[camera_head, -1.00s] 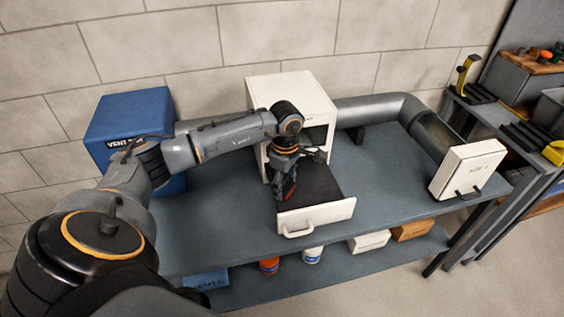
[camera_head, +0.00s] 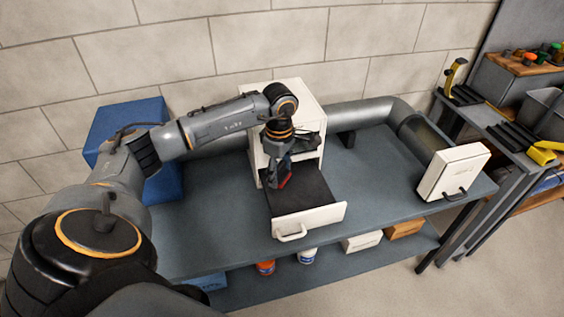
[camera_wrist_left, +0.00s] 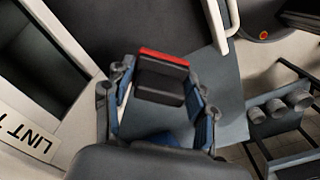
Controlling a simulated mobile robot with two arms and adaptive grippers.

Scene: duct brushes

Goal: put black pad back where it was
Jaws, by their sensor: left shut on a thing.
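My left gripper (camera_head: 281,178) is shut on a black pad with a red edge (camera_wrist_left: 160,88). The pad sits between the two fingers in the left wrist view, and its red edge (camera_head: 286,180) shows in the head view. The gripper points down near the left side of an open drawer (camera_head: 325,215) with a dark inside. I cannot tell how high the pad is above the drawer. The drawer sticks out of a white cabinet (camera_head: 302,97), and my arm hides part of the cabinet front. My right gripper is not in view.
A blue box (camera_head: 120,118) stands left of the cabinet. A grey duct (camera_head: 345,116) runs right from the cabinet towards a white panel with a black handle (camera_head: 453,170). The grey-blue table (camera_head: 385,195) is clear right of the drawer. Small items stand on the shelf below.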

